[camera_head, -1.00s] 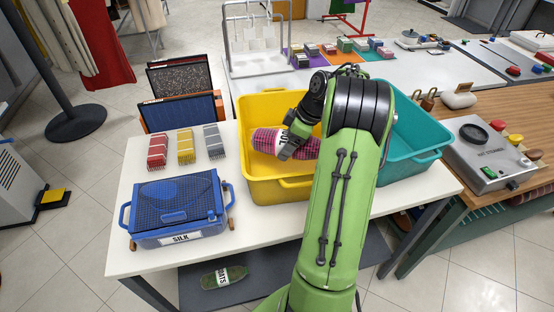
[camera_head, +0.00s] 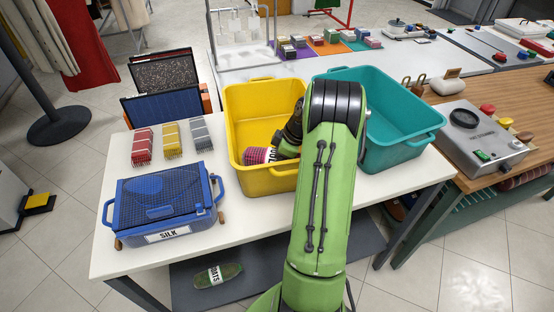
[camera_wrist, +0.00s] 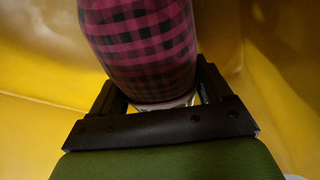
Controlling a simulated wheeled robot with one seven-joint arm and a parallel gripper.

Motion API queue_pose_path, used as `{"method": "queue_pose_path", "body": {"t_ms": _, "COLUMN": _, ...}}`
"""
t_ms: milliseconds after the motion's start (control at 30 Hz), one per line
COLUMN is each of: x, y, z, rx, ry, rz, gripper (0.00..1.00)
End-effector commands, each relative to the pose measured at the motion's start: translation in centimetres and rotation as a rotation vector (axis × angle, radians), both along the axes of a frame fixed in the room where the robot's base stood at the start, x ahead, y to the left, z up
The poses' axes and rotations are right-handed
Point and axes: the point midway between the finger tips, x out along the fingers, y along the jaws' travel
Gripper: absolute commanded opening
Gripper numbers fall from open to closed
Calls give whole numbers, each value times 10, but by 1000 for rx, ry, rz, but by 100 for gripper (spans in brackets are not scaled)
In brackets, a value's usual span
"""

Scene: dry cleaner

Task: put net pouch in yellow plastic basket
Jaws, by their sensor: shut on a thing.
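The net pouch (camera_head: 257,155), pink and black checked with a white label band, is inside the yellow plastic basket (camera_head: 236,105), near its front wall. My gripper (camera_head: 284,150) reaches down into the basket and is shut on the pouch, holding it around the label band. My arm hides the pouch's right part. In the wrist view the pouch (camera_wrist: 145,45) stands up between the dark fingers of my gripper (camera_wrist: 163,92), with yellow basket walls (camera_wrist: 40,50) around it. I cannot tell whether the pouch touches the basket floor.
A teal basket (camera_head: 425,140) stands right of the yellow one. A blue lidded basket marked SILK (camera_head: 160,205) and three striped brushes or cloths (camera_head: 171,143) are at left. A green pouch (camera_head: 218,275) lies on the lower shelf. A steel control box (camera_head: 478,135) is further right.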

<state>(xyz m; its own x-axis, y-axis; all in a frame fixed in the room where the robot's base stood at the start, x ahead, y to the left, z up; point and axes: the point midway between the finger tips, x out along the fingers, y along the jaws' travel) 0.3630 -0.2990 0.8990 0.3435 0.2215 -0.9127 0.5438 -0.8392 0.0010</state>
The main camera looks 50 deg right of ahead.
Motion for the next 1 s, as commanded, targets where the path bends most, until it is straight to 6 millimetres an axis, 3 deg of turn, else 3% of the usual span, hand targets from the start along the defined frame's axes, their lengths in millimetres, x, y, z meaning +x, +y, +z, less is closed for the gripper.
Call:
{"method": "queue_pose_path", "body": {"t_ms": 33, "x": 0, "y": 0, "z": -3, "rx": -1, "ry": -1, "rz": 1, "gripper": 36}}
{"method": "queue_pose_path", "body": {"t_ms": 67, "x": 0, "y": 0, "z": -3, "rx": 0, "ry": 0, "rz": 0, "gripper": 81}}
{"method": "queue_pose_path", "body": {"t_ms": 200, "x": 0, "y": 0, "z": -2, "rx": 0, "ry": 0, "rz": 0, "gripper": 100}}
{"method": "queue_pose_path", "body": {"t_ms": 467, "x": 0, "y": 0, "z": 4, "rx": 0, "ry": 0, "rz": 0, "gripper": 100}}
{"method": "queue_pose_path", "body": {"t_ms": 800, "x": -23, "y": -16, "z": 64, "rx": -2, "ry": -1, "rz": -2, "gripper": 100}}
{"method": "queue_pose_path", "body": {"t_ms": 1000, "x": -26, "y": -17, "z": 71, "rx": 0, "ry": -1, "rz": 1, "gripper": 100}}
